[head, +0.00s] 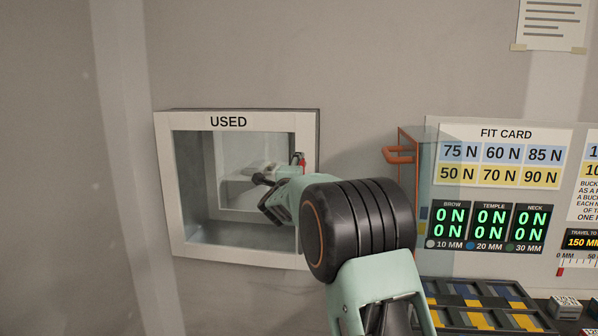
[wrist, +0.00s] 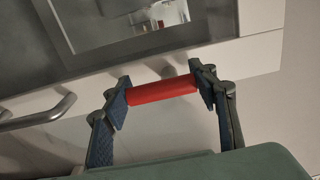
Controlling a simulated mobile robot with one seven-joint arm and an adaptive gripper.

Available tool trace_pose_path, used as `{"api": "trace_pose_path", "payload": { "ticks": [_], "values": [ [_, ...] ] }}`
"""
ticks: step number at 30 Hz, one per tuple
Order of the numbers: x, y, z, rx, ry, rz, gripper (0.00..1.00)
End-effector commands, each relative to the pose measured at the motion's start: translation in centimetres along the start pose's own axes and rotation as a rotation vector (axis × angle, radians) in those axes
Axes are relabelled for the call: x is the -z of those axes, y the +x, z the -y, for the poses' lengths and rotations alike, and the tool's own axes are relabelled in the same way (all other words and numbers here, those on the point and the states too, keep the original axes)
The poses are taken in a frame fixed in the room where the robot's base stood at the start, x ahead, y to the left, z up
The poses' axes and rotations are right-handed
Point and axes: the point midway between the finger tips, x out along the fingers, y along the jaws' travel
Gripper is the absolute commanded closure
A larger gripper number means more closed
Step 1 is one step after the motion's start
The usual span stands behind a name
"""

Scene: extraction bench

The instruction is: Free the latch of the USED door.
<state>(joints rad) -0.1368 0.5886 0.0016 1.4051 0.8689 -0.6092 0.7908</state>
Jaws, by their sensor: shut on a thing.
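The USED door (head: 170,200) is a white-framed clear window in the wall at left in the head view. Its frame shows no visible gap around it. My gripper (head: 280,174) is in front of the door's right half, and my arm hides the frame's lower right part. In the wrist view my gripper (wrist: 162,91) is shut on a short red bar (wrist: 160,90), one pad at each end. A small red part (head: 298,160) shows at the door's right edge in the head view. I cannot tell whether the bar is fixed to the door's latch.
A clear-sided case with an orange handle (head: 398,155) stands right of the door. The fit card panel (head: 508,134) and force displays are further right. A rack of blue and yellow slots (head: 480,305) lies below. A grey curved handle (wrist: 40,113) shows in the wrist view.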

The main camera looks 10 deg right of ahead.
Motion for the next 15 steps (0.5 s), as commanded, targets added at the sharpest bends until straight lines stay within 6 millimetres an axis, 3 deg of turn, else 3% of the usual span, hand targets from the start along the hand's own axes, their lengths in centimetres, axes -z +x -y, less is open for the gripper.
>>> {"api": "trace_pose_path", "payload": {
  "ticks": [11,12,15],
  "values": [
    [0.03,0.01,-0.04,0.0,-0.011,0.0,0.71],
    [0.03,0.01,-0.03,0.0,-0.011,0.0,0.43],
    [0.03,0.01,-0.04,0.0,-0.009,0.0,0.32]
  ]
}}
